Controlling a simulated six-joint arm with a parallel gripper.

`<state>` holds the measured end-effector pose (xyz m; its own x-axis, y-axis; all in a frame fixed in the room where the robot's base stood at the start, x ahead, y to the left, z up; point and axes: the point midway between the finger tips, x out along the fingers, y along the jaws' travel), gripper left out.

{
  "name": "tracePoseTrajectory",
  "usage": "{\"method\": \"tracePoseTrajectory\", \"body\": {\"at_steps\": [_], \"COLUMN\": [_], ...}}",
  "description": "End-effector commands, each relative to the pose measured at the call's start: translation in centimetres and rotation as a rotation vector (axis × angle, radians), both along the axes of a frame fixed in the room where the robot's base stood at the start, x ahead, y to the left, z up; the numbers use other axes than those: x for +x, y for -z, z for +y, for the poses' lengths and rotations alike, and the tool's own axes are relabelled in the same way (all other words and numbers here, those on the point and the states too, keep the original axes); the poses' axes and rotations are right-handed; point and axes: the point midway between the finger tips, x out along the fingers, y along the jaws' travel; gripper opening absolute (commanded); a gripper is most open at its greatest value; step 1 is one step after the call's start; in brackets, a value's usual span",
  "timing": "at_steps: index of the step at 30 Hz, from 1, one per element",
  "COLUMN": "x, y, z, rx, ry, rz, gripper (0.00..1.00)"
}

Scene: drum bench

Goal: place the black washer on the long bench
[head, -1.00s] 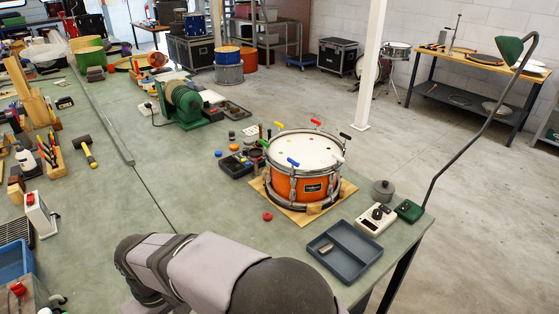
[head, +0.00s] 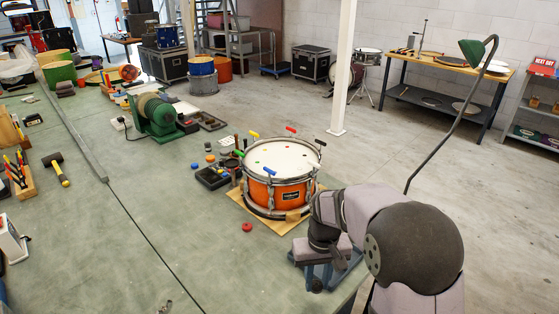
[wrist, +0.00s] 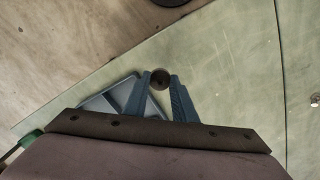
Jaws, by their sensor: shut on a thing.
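My gripper (wrist: 160,80) is shut on a small dark round piece, the black washer (wrist: 160,79), held between its fingertips in the wrist view. In the head view the washer (head: 317,286) shows as a dark spot at the tips of my gripper (head: 318,280), low over the near right end of the long bench. The long bench (head: 130,240) has a green top with a dark seam along it. I cannot tell whether the washer touches anything.
The blue-grey tray (wrist: 104,98) lies just left of the fingers, partly hidden. An orange drum (head: 275,190) stands on a board behind my gripper. A red disc (head: 247,227) lies in front of it. Bare green bench top stretches left of the red disc.

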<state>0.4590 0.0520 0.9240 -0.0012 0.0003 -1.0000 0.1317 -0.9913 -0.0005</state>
Motion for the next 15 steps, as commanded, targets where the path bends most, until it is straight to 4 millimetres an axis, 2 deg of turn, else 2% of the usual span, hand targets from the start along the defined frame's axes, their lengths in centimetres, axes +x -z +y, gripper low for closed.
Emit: {"method": "tracePoseTrajectory", "body": {"at_steps": [1,7,9,15], "x": [0.2,0.5,0.3,-0.2], "y": [-0.1,-0.2,-1.4,-3.4], "z": [-1.5,-5.8,-5.4,-5.3], "rx": [0.0,0.0,0.0,0.0], "ry": [0.037,0.144,0.136,0.133], "rz": [-0.001,-0.001,0.0,0.0], "gripper": [0.01,0.01,0.01,0.01]}}
